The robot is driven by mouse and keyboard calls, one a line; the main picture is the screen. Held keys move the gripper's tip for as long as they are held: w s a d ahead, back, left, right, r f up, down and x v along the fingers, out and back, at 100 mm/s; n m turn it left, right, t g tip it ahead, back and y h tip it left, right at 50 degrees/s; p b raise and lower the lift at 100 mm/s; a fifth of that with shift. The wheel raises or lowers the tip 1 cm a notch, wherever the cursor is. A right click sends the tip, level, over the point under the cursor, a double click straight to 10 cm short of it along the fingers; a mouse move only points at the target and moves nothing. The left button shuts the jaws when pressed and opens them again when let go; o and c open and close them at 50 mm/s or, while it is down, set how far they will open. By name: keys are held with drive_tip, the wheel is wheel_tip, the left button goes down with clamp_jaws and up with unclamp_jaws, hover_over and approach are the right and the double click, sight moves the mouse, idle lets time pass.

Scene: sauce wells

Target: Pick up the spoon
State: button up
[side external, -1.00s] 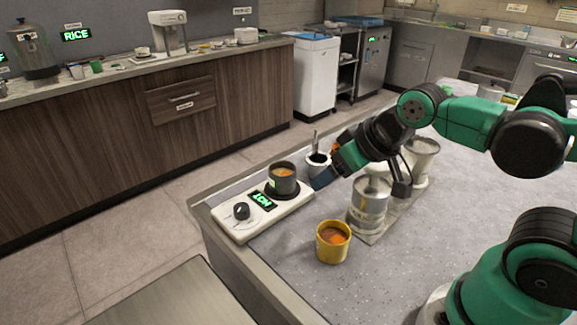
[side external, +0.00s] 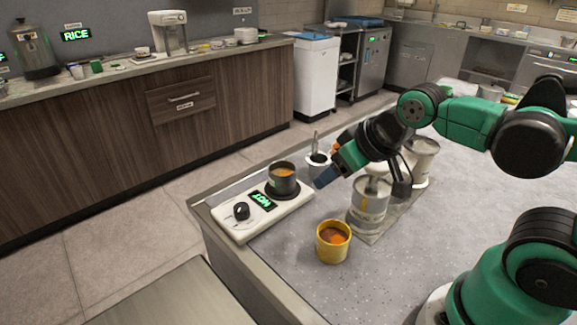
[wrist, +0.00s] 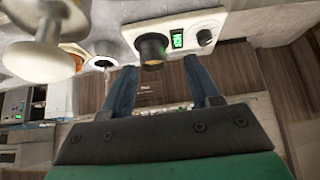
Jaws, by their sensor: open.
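A thin grey upright handle (side external: 316,140), which looks like the spoon's, stands in a small white cup (side external: 317,165) behind my gripper. The rest of it is hidden inside the cup. In the wrist view a white ring with a dark inside (wrist: 103,61), likely the same cup, lies left of my fingers; the spoon is not clear there. My gripper (side external: 325,177) is just right of the pot and in front of the cup, above the counter. Its two blue fingers (wrist: 160,86) are spread apart with nothing between them, near the dark pot in the wrist view.
A dark pot (side external: 282,183) with orange contents sits on a white warmer (side external: 222,219) with a knob and green display. A yellow cup (side external: 332,248) stands in front. Metal canisters (side external: 369,207) stand right, close to my wrist. The counter's front middle is clear.

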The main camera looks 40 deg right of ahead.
drive_tip(key=shift+r, duration=0.1)
wheel_tip(320, 180, up, 5)
drive_tip(key=w+d+r+g, duration=0.2)
drive_tip(key=w+d+r, duration=0.1)
drive_tip(key=w+d, duration=0.6)
drive_tip(key=w+d+f, duration=0.4)
drive_tip(key=w+d, duration=0.2)
drive_tip(key=shift+g, duration=0.3)
drive_tip(key=shift+s+a+f+x, duration=0.15)
drive_tip(key=shift+s+x, duration=0.25)
drive_tip(key=shift+x, duration=1.55)
drive_tip(key=shift+s+a+f+x, duration=0.15)
drive_tip(key=shift+s+x, duration=0.25)
drive_tip(key=shift+x, duration=1.55)
drive_tip(key=shift+s+a+f+x, duration=0.15)
drive_tip(key=shift+s+x, duration=0.25)
drive_tip(key=shift+x, duration=1.55)
clamp_jaws()
